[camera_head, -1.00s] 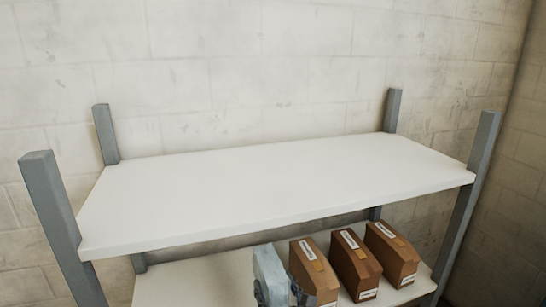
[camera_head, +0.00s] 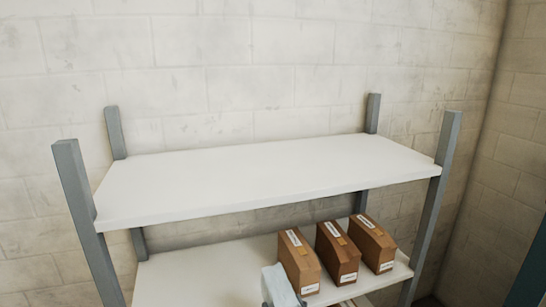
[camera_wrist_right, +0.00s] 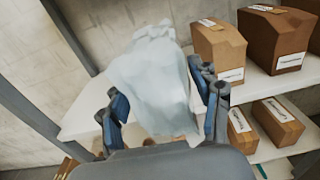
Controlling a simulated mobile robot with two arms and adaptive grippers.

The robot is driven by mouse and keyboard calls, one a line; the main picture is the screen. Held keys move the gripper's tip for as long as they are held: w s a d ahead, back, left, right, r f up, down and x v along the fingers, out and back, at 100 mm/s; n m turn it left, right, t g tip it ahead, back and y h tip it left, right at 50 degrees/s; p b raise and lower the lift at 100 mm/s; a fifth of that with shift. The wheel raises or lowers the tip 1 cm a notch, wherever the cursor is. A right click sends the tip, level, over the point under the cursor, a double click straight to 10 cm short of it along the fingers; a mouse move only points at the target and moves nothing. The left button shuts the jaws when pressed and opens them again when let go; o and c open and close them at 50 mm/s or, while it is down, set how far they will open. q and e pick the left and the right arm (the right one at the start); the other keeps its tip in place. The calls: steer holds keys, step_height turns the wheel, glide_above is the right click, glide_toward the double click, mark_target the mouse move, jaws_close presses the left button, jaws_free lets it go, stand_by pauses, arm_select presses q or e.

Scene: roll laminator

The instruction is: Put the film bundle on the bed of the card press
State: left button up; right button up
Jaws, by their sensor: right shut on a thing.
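The film bundle is a pale blue-white, crumpled-looking packet (camera_wrist_right: 150,85). My right gripper (camera_wrist_right: 158,88) is shut on it, with one blue finger on each side, in the right wrist view. The bundle also shows at the bottom edge of the head view (camera_head: 281,284), in front of the lower shelf, left of the boxes. My left gripper is in neither view. No card press is in view.
A grey-posted rack has a bare white top shelf (camera_head: 260,180). Its lower shelf (camera_head: 190,270) holds three brown boxes (camera_head: 299,263) close to the bundle. More boxes (camera_wrist_right: 278,122) sit on a level below. The lower shelf's left part is clear.

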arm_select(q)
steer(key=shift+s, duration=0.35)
arm_select(e)
steer(key=s+d+r+m+h, duration=0.3)
steer(key=s+d+h, duration=0.2)
steer(key=s+d, duration=1.1)
steer(key=s, duration=0.3)
steer(key=shift+s+d+r+t, duration=0.15)
steer(key=shift+s+d+t, duration=0.15)
steer(key=shift+t, duration=0.1)
steer(key=shift+w, duration=0.1)
